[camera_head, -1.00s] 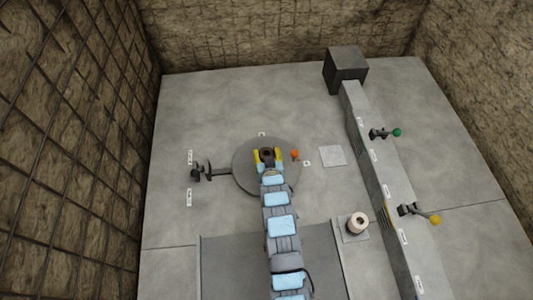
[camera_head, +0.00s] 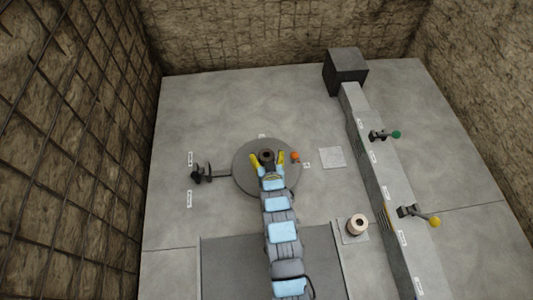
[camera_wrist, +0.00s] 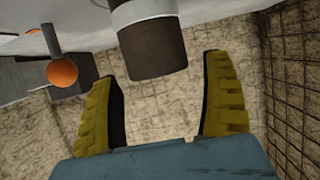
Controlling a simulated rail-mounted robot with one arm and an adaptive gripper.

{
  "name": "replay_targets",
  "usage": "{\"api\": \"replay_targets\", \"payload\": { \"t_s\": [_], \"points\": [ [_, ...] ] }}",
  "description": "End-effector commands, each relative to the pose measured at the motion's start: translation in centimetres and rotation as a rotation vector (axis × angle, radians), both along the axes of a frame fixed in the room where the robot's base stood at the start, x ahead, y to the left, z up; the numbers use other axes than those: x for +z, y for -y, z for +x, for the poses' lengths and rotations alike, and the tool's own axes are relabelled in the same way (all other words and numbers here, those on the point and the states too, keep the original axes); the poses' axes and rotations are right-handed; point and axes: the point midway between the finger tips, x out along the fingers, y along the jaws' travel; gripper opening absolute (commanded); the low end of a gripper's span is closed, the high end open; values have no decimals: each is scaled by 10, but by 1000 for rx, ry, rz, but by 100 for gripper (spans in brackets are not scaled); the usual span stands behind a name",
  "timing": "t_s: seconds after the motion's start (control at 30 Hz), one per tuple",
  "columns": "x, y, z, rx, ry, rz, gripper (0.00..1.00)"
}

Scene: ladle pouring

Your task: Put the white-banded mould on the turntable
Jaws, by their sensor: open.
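A dark brown mould (camera_head: 266,154) stands upright on the round grey turntable (camera_head: 243,178). In the wrist view this mould (camera_wrist: 155,50) shows a pale band around it, and it is cut off by the top edge. My gripper (camera_head: 268,159) is open, with its yellow fingers spread to either side of the mould. In the wrist view the gripper (camera_wrist: 162,80) holds nothing, and gaps show between its fingers and the mould. My arm covers part of the turntable's near side.
An orange ball knob (camera_head: 295,156) is at the turntable's right edge. A dark handle (camera_head: 203,174) sticks out left. A cream mould (camera_head: 357,225) stands on a pad at right. A long grey beam with a green-knobbed lever (camera_head: 396,134) and a yellow-knobbed lever (camera_head: 434,221) runs along the right.

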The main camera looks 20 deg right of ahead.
Motion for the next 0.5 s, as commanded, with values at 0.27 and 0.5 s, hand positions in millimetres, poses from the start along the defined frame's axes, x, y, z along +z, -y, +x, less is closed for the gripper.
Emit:
{"api": "replay_targets", "payload": {
  "t_s": [0.27,0.5],
  "points": [
    [16,-8,-32,-1,3,-1,81],
    [27,-16,-60,0,1,0,81]
  ]
}}
